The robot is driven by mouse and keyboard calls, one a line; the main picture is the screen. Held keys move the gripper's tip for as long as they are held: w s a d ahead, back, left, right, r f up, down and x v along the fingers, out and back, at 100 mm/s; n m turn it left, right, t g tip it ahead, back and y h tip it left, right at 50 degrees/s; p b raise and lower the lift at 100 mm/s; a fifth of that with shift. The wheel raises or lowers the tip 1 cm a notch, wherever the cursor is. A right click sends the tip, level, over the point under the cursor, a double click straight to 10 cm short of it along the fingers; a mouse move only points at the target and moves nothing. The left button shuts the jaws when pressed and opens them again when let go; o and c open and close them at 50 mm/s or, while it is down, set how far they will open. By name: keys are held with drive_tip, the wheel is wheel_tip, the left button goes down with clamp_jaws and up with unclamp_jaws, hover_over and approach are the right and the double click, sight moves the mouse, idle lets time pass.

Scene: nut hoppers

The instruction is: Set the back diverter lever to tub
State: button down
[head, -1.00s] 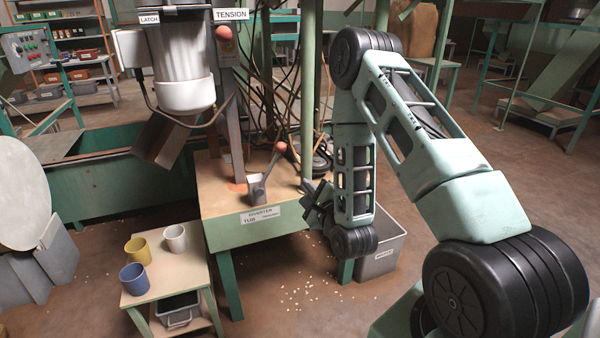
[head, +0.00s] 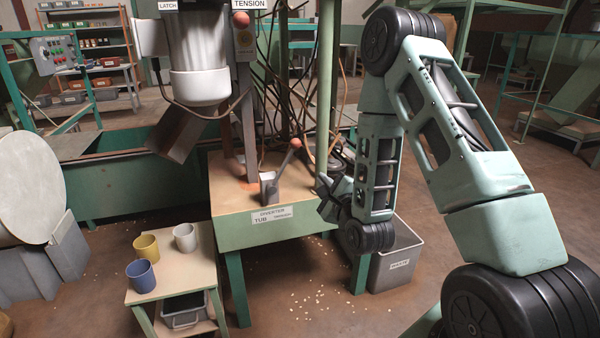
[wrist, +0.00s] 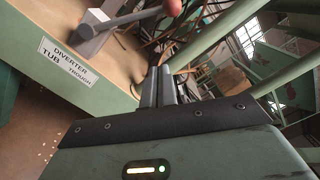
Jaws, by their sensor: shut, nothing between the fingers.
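The diverter lever (head: 287,158) stands in a grey metal bracket (head: 269,189) on the wooden bench top. It leans to the right and ends in a red knob (head: 296,143). The label (head: 272,217) on the bench's green front edge reads DIVERTER, with TUB at left and TROUGH at right, so the lever tilts towards the TROUGH side. My gripper (head: 322,185) is shut and empty at the bench's right front corner, right of the lever and below its knob. In the wrist view, the shut fingers (wrist: 164,72) are apart from the lever (wrist: 130,20); its knob (wrist: 173,7) is at the top edge.
A green post (head: 325,85) rises behind my gripper. A hopper with a grey-white cylinder (head: 198,72) hangs left of the lever. A grey waste bin (head: 398,262) stands right of the bench. A low table (head: 187,268) with three cups stands at front left.

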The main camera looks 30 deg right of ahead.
sight(285, 165)
drive_tip(key=b, duration=0.3)
drive_tip(key=shift+w+d+f, duration=0.1)
drive_tip(key=shift+w+f, duration=0.15)
drive_tip(key=shift+w, duration=0.1)
drive_tip(key=w+a+r+b, duration=0.1)
drive_tip(key=w+r, duration=0.1)
drive_tip(key=w, duration=0.7)
drive_tip(key=shift+a+r, duration=0.15)
drive_tip(key=shift+r, duration=0.2)
